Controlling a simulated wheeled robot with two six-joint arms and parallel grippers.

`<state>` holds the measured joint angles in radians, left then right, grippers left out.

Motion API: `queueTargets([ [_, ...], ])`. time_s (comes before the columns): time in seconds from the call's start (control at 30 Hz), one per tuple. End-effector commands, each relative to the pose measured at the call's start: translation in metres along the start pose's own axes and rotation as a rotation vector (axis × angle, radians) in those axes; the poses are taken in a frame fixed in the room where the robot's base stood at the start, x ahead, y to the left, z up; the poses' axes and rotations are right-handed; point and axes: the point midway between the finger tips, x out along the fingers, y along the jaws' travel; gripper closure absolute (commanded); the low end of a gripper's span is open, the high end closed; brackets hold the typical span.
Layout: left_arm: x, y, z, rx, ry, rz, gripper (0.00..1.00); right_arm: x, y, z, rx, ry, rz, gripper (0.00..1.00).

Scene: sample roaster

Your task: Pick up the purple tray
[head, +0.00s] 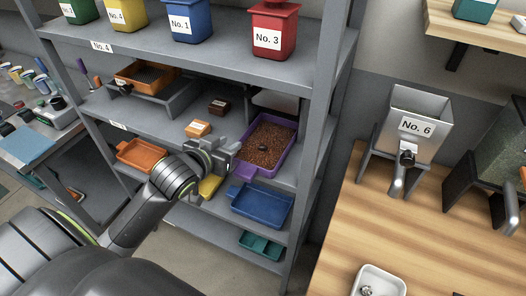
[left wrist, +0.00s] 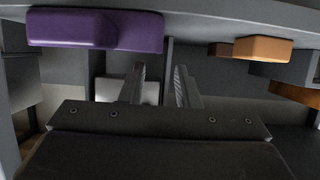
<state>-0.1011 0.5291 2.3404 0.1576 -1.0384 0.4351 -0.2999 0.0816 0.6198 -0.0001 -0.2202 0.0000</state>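The purple tray (head: 264,173) sits on the middle shelf of the grey rack in the head view, filled with brown beans. Its purple side also shows at the upper left of the left wrist view (left wrist: 135,34). My left gripper (head: 228,154) is just left of the tray's near end, partly overlapping it in the head view. In the left wrist view its two fingers (left wrist: 160,86) are apart with nothing between them, and the tray is off to one side. Whether a finger touches the tray cannot be told. My right gripper is in neither view.
An orange block (head: 198,128) and a dark brown block (head: 219,107) lie left of the tray. A blue tray (head: 262,207) and an orange tray (head: 140,153) are nearby. A rack post (head: 311,150) stands close on the right. The upper shelf (head: 220,50) overhangs.

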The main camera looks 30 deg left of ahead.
Motion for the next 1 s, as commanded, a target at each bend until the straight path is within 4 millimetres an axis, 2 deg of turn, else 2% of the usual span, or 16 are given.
queueTargets([
  [0.27,0.018,0.001,-0.001,-0.002,0.000,0.001,0.71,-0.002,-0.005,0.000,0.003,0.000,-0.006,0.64],
  [0.5,0.051,0.002,-0.001,-0.001,0.000,0.001,0.71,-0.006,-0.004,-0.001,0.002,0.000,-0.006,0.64],
  [0.6,0.059,0.002,0.000,-0.002,0.000,0.001,0.71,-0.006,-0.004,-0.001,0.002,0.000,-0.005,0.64],
  [0.9,0.062,0.002,0.000,0.000,0.000,0.001,0.71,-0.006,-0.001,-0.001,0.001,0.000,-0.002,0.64],
  [1.0,0.062,0.002,0.000,0.000,0.000,0.001,0.84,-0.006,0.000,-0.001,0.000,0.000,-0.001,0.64],
])
